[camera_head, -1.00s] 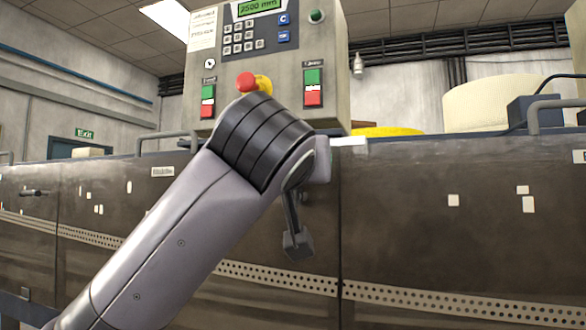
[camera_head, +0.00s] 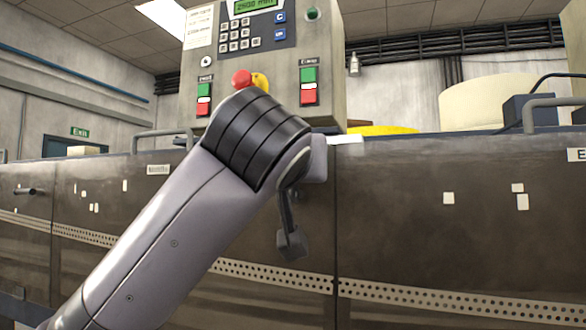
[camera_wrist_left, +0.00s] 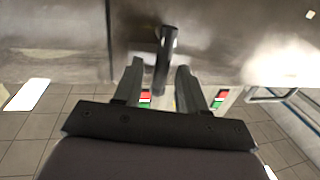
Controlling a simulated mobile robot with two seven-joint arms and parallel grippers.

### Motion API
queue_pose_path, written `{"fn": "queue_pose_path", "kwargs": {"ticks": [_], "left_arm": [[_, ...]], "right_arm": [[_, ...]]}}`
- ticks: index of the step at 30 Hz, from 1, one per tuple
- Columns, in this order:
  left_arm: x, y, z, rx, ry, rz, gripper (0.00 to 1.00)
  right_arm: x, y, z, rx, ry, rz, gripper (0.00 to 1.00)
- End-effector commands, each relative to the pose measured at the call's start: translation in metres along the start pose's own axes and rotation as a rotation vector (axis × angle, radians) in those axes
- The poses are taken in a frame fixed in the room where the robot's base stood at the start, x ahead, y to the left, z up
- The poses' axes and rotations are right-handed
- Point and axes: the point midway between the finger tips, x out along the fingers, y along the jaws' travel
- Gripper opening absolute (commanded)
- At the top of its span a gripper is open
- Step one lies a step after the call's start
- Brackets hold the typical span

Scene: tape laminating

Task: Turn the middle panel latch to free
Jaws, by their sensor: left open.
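The middle panel latch shows in the left wrist view as a dark, rod-like handle (camera_wrist_left: 167,52) sticking out from the panel. My left gripper (camera_wrist_left: 160,68) is open, with one finger on each side of the handle's near end. I cannot tell whether either finger touches it. The brown middle panel (camera_head: 300,255) shows around the arm. My right gripper is in neither view.
A control box (camera_head: 335,70) with a red stop button (camera_head: 242,78) stands on the machine behind my arm. Another dark latch (camera_head: 27,191) is on the far-left panel. A metal rail (camera_head: 552,104) rises at the right. The right panel (camera_head: 460,245) is unobstructed.

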Motion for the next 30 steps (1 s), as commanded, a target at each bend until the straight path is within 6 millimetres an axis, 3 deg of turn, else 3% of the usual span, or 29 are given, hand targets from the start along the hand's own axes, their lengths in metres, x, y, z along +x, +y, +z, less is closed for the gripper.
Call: {"fn": "queue_pose_path", "kwargs": {"ticks": [12, 30], "left_arm": [[-0.06, 0.001, 0.002, 0.002, 0.001, 0.002, 0.41], [-0.066, 0.0, 0.001, 0.001, -0.002, 0.0, 0.41]], "right_arm": [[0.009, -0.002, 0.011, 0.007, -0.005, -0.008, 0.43], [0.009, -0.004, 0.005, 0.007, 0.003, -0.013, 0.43]]}}
